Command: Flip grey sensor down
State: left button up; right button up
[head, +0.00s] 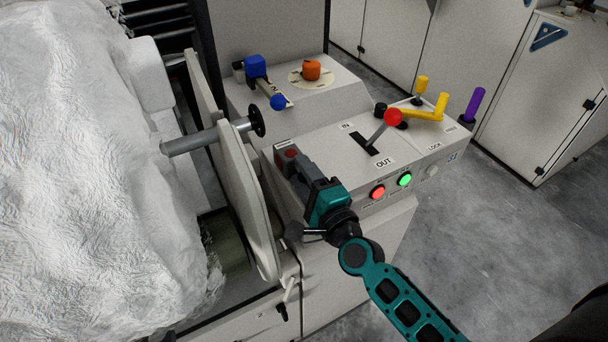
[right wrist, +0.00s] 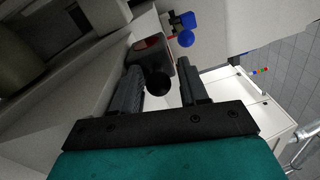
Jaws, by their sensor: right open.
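A small dark grey housing with a red patch (head: 288,153) sits at the left end of the sloped control panel; I take it for the grey sensor. In the right wrist view the housing (right wrist: 152,46) lies just beyond my fingers, with a black ball knob (right wrist: 158,82) in front of it. My right gripper (head: 299,172) is over that end of the panel, partly hiding the housing. In the wrist view its two fingers (right wrist: 161,76) are apart, with the knob between them and gaps visible. Whether the sensor is up or down I cannot tell. My left gripper is not in view.
A red-knobbed lever (head: 393,117) stands in the IN/OUT slot, with lit red (head: 377,192) and green (head: 405,179) buttons below. A blue-knobbed lever (head: 278,102), an orange knob (head: 312,70) and yellow handles (head: 441,104) are behind. White fibre (head: 80,180) fills the left.

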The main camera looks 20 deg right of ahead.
jog(key=shift+f, duration=0.25)
